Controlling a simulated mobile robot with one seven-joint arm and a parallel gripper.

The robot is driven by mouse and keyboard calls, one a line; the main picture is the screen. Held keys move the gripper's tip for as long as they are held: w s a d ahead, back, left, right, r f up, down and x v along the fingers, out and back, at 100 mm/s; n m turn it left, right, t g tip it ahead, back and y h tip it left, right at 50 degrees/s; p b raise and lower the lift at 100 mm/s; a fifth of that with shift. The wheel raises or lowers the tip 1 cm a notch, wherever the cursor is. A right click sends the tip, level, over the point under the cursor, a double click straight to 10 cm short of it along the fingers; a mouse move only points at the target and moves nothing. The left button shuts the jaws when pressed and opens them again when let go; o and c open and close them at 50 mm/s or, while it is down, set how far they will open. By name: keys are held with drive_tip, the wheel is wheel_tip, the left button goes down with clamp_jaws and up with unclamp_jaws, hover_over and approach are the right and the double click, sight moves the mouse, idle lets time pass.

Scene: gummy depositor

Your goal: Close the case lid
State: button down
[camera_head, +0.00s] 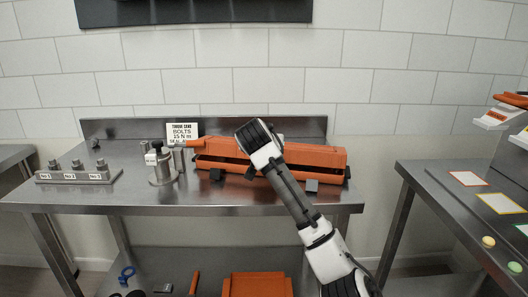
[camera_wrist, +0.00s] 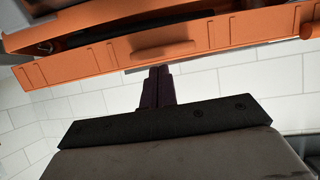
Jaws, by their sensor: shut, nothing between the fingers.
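The long orange case (camera_head: 320,165) lies on the steel table. A dark gap runs along its front between the upper and lower orange parts, so the lid (camera_head: 225,146) looks not fully down; its exact angle I cannot tell. My arm crosses in front of the case's middle and hides part of it. My gripper (camera_wrist: 158,78) shows in the wrist view, its dark fingers shut and empty. Their tips are close to the edge of an orange case panel (camera_wrist: 115,57); whether they touch it I cannot tell. The fingers are hidden in the head view.
A metal post fixture (camera_head: 162,170) and a torque card (camera_head: 182,131) stand left of the case. A bolt rack (camera_head: 78,178) is farther left. Orange items (camera_head: 258,285) lie on the lower shelf. Another table (camera_head: 430,185) stands right, across a gap.

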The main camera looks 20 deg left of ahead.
drive_tip(key=shift+s+f+t+y+b, duration=0.1)
drive_tip(key=shift+s+f+t+b, duration=0.2)
drive_tip(key=shift+f+b, duration=0.45)
drive_tip(key=shift+s+f+t+y+b, duration=0.1)
drive_tip(key=shift+s+f+t+b, duration=0.25)
drive_tip(key=shift+b, duration=0.75)
drive_tip(key=shift+s+f+t+y+b, duration=0.15)
drive_tip(key=shift+f+t+b, duration=0.3)
drive_tip(key=shift+f+b, duration=0.35)
drive_tip(key=shift+s+d+f+t+b, duration=0.15)
drive_tip(key=shift+t+b, duration=0.25)
drive_tip(key=shift+b, duration=0.6)
